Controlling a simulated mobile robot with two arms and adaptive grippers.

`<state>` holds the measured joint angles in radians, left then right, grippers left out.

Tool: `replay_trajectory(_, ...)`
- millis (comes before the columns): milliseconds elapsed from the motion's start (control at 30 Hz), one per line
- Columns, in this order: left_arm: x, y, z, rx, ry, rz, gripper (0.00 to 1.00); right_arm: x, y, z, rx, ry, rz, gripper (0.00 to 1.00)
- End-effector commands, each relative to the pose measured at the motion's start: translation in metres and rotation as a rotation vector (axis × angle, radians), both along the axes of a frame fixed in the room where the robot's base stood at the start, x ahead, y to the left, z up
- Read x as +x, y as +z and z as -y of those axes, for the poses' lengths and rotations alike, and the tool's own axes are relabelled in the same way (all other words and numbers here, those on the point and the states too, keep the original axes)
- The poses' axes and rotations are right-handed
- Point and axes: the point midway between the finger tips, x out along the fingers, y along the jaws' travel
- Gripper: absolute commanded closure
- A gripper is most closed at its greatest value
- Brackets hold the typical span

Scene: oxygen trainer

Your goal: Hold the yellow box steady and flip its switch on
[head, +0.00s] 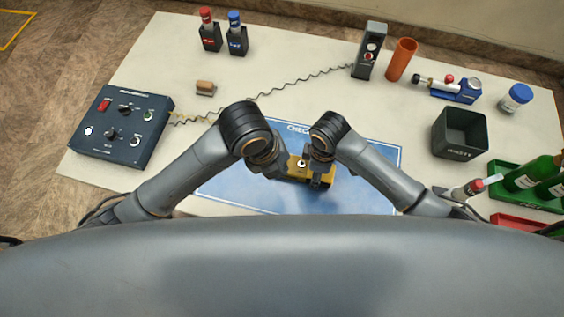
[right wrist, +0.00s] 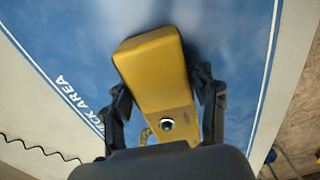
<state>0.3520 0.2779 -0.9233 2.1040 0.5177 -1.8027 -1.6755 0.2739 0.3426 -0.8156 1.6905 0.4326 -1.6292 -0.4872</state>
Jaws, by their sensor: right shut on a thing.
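The yellow box (head: 296,171) lies on the blue mat (head: 235,185), partly hidden by my grippers in the head view. In the right wrist view the box (right wrist: 155,72) is long, with a small round metallic part (right wrist: 167,124), perhaps the switch, on its face. My right gripper (right wrist: 163,95) has one finger on each side of the box and is shut on it. My left gripper (head: 280,168) is at the left end of the box; its fingers are mostly hidden, so I cannot tell whether it is open or touching.
A dark control panel (head: 122,127) stands at the left, with a coiled cable running to an upright grey device (head: 369,50). Red (head: 209,32) and blue (head: 236,35) bottles, an orange cylinder (head: 401,60), a dark waste bin (head: 460,133) and a green crate (head: 510,190) stand around the mat.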

Motion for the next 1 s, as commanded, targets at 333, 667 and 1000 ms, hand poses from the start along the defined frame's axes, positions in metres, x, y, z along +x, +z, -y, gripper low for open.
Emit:
replay_trajectory(333,0.0,-0.001,-0.001,0.016,-0.067,0.014,1.0,0.0,-0.001,0.0,-0.001,0.0,-0.001,0.84)
replay_trajectory(667,0.0,-0.02,0.003,0.015,-0.065,0.008,1.0,0.0,-0.001,0.0,-0.001,0.0,-0.001,0.84)
replay_trajectory(1000,0.007,-0.089,0.019,0.016,-0.063,0.008,1.0,0.0,-0.001,0.0,-0.001,0.0,-0.001,0.84)
